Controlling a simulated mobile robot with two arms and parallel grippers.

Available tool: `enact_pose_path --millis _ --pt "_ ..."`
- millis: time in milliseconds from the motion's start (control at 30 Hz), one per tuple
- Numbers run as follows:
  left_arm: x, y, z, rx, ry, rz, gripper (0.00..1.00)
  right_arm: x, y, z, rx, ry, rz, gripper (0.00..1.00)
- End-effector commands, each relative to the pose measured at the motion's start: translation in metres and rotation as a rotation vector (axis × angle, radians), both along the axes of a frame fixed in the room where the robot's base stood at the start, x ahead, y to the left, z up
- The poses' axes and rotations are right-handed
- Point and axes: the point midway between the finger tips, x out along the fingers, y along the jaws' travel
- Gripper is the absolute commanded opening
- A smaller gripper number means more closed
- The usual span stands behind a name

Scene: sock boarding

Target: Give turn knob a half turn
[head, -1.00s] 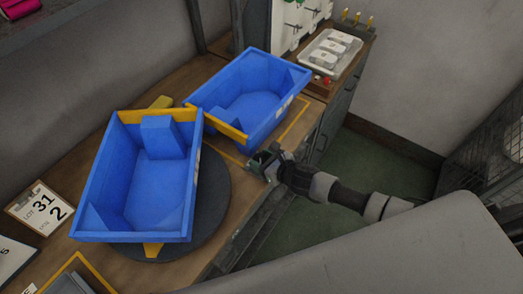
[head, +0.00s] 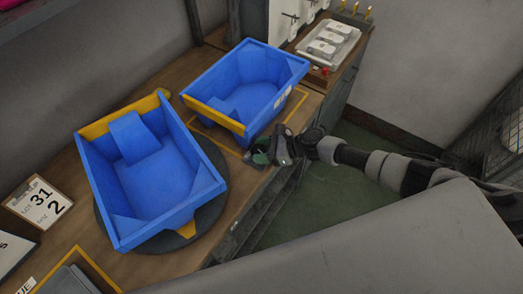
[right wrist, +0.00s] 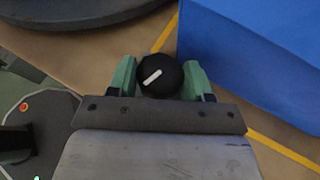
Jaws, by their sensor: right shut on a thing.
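The turn knob (right wrist: 160,75) is a round black knob with a white line slanting from lower left to upper right in the right wrist view. My right gripper (right wrist: 160,82) has its green fingers on either side of it and is shut on it. In the head view my right gripper (head: 268,156) is at the bench's front edge, between the two blue bins; the knob is hidden there. My left gripper is not in view.
A second blue bin (head: 262,75) stands behind my right gripper, inside a yellow outline on the wooden bench. A clipboard (head: 38,203) lies at the left. A tray (head: 328,45) of pale items is at the back right. Green floor is open beyond the bench.

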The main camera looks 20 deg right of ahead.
Motion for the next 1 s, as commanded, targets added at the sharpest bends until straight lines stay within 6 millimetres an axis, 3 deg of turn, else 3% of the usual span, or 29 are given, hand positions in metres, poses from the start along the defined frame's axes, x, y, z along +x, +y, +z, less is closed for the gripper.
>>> enact_pose_path --millis 400,433,567,833,1000 --pt "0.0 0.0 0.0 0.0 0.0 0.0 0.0 0.001 0.0 0.002 0.002 -0.004 0.003 0.26" --pt "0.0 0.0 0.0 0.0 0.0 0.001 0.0 0.002 0.0 0.002 0.002 -0.004 0.003 0.55" --pt "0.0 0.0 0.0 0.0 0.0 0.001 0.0 0.001 0.0 0.001 0.002 -0.003 0.004 0.74" --pt "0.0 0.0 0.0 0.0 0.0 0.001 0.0 0.0 -0.001 0.001 0.001 -0.002 0.004 0.76" --pt "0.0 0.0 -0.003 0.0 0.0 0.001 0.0 -0.007 -0.017 0.006 -0.001 -0.001 0.002 0.76"
